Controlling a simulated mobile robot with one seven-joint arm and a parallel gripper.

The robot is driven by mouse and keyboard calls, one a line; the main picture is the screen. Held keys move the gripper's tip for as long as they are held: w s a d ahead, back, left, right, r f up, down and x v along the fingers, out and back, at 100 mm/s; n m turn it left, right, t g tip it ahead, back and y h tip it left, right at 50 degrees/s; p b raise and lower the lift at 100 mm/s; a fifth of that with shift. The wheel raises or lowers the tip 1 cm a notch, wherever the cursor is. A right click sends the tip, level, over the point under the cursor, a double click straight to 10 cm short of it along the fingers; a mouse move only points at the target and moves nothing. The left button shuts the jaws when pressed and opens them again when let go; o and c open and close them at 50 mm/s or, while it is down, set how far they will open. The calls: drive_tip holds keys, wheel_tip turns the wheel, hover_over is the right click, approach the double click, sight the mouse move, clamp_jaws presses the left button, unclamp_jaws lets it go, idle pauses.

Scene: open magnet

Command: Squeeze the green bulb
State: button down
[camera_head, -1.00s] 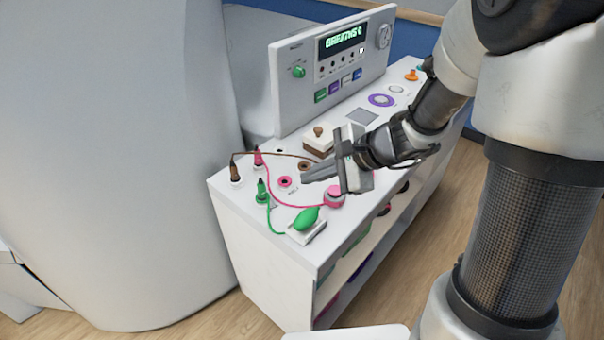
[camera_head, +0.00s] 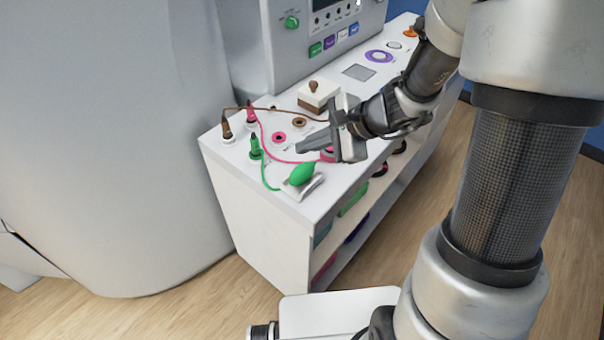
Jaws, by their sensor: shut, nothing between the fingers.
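The green bulb (camera_head: 302,174) lies on a small light holder (camera_head: 304,188) at the near end of the white cabinet top. A green cord runs from it to the green plug (camera_head: 255,146), which stands upright in its socket to the left. My gripper (camera_head: 300,147) is shut and empty. It points left over the cabinet top, above and behind the bulb in the picture, apart from it. The gripper hides most of a pink bulb (camera_head: 326,154) on the pink cord.
A brown plug (camera_head: 227,129) and a pink plug (camera_head: 250,116) stand near the green one. A brown-and-white block (camera_head: 318,95) and a control panel (camera_head: 318,38) are farther back. A large grey rounded machine (camera_head: 110,150) stands left of the white cabinet (camera_head: 252,211).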

sight(307, 171)
drive_tip(key=shift+f+b, duration=1.15)
drive_tip(key=shift+f, duration=0.45)
idle(0.7)
drive_tip(key=shift+f+b, duration=0.45)
drive_tip(key=shift+b, duration=0.15)
drive_tip(key=shift+f+b, duration=0.8)
drive_tip(key=shift+b, duration=0.05)
idle(0.7)
drive_tip(key=shift+r, duration=0.15)
drive_tip(key=shift+r+p, duration=0.9)
drive_tip(key=shift+r, duration=0.15)
drive_tip(key=shift+r+p, duration=1.95)
drive_tip(key=shift+r, duration=0.6)
